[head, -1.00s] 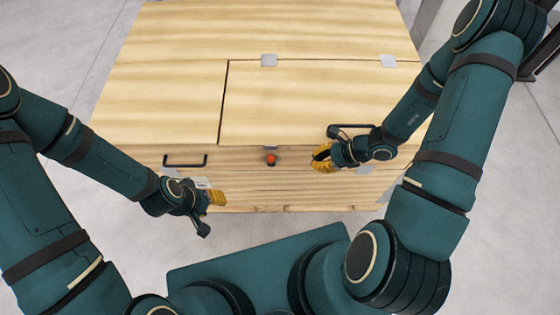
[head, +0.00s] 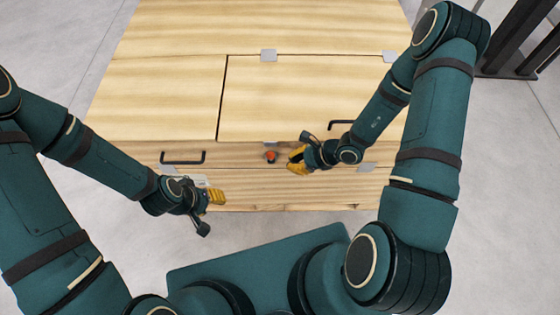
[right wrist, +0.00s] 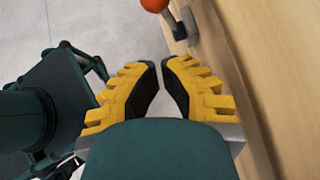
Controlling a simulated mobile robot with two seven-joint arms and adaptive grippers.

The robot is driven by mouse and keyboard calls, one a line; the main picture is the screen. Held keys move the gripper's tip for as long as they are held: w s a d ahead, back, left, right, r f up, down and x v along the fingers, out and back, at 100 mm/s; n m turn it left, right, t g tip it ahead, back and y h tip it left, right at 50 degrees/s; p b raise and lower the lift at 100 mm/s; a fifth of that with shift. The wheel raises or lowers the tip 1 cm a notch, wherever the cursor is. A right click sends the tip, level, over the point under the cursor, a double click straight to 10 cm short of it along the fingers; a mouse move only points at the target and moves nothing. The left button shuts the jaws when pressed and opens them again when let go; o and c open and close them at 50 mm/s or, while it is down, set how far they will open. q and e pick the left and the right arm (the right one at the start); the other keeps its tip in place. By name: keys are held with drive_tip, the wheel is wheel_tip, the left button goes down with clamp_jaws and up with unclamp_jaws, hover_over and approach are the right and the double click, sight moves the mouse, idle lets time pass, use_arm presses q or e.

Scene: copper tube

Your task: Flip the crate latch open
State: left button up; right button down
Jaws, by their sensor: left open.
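The crate latch (head: 270,148) is a small grey metal piece with an orange-red knob (head: 271,157) on the front of the wooden crate, below the lid panel's front edge. In the right wrist view the knob (right wrist: 154,4) is cut by the top edge, with its grey arm (right wrist: 181,22) against the wood. My right gripper (head: 292,160) is just right of the knob, apart from it. Its yellow fingers are empty, with a narrow gap between the tips (right wrist: 161,66). My left gripper (head: 219,197) is open and empty in front of the crate, left of and below the latch.
The lid panel (head: 305,100) is flat and closed, with grey hinges (head: 268,56) along its back edge. A black handle (head: 183,158) is on the crate front at left, and another (head: 342,124) is partly behind my right arm. Grey floor surrounds the crate.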

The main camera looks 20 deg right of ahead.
drive_tip(key=a, duration=0.1)
drive_tip(key=w+a, duration=0.2)
drive_tip(key=a, duration=0.1)
idle(0.5)
